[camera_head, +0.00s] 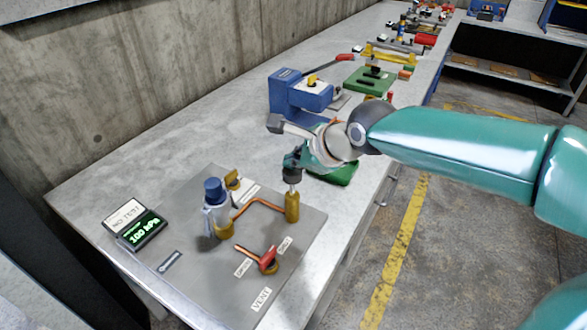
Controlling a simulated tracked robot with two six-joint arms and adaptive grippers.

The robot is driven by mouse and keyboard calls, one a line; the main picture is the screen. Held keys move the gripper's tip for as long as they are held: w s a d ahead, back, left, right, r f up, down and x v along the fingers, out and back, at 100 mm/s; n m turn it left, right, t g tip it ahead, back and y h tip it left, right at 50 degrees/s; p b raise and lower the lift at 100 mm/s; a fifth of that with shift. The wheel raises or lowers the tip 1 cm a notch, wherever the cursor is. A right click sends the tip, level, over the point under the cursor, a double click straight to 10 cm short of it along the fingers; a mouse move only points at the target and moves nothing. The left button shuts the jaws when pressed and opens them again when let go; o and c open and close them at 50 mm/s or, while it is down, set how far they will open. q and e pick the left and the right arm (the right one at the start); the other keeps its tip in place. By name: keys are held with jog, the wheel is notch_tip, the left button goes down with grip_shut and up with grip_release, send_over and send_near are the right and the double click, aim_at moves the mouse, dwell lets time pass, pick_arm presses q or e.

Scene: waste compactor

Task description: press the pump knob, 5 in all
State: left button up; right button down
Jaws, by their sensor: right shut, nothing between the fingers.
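The pump is a brass cylinder (292,208) standing upright on a grey plate, with a thin metal rod rising from its top. My right gripper (292,172) is shut and points down at the top of this rod. The dark fingertips hide the knob, so I cannot tell whether they touch it. A copper pipe (257,203) runs from the pump towards a clear vessel with a blue cap (214,190). A small display (142,231) at the left reads 100 kPa, beside a panel reading NO TEST (125,213). My left gripper is not in view.
A red-handled valve (268,259) sits in front of the pump near a VENT label (261,299). A blue machine (300,92) and a green fixture (369,80) stand farther along the bench. The bench's left back part (140,165) is clear.

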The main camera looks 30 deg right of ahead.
aim_at(296, 174)
jog(key=shift+s+f+b, duration=0.1)
jog(key=shift+f+b, duration=1.6)
jog(key=shift+f, duration=0.35)
dwell(1.0)
jog(key=shift+r, duration=0.1)
jog(key=shift+r+p, duration=1.95)
jog(key=shift+r, duration=0.4)
jog(key=shift+r, duration=0.1)
notch_tip(296, 174, up, 5)
jog(key=p, duration=0.4)
dwell(1.1)
